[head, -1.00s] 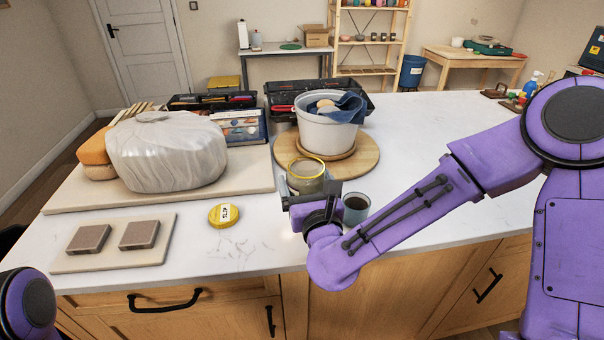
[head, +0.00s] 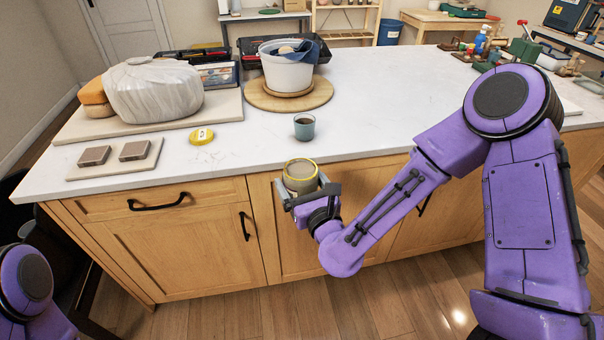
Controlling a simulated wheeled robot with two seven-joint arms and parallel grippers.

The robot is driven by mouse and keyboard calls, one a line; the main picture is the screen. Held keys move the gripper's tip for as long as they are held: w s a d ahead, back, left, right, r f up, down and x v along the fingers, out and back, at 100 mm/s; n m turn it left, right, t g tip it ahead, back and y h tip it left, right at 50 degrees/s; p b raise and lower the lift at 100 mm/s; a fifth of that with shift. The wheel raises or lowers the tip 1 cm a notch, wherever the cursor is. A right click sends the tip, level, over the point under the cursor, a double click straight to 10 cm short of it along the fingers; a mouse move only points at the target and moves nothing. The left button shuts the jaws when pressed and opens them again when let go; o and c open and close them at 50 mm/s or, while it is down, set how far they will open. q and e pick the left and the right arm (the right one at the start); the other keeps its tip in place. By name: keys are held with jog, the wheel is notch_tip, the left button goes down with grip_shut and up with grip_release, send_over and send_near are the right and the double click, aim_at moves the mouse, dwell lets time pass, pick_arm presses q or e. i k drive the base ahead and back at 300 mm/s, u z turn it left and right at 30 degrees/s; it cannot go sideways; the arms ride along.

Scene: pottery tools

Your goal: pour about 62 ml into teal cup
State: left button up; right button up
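The teal cup (head: 304,127) stands upright on the white counter with dark contents inside. My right gripper (head: 302,190) is shut on a jar with a yellow rim (head: 300,174). It holds the jar about upright in front of the counter's edge, below and nearer than the cup. The jar shows a greyish content through its open top. A yellow lid labelled SLIP (head: 202,136) lies on the counter, left of the cup. My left gripper is not in view; only part of my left arm shows at the lower left.
A white bucket with a blue cloth (head: 287,70) stands on a round wooden board (head: 255,97) behind the cup. A wrapped clay block (head: 152,90) and two brown blocks on a board are at left.

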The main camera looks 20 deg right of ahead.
aim_at(304, 123)
jog(key=k, duration=0.5)
jog(key=z, duration=1.7)
jog(key=i, duration=0.85)
jog(key=u, duration=1.9)
jog(key=i, duration=0.45)
jog(key=z, duration=0.05)
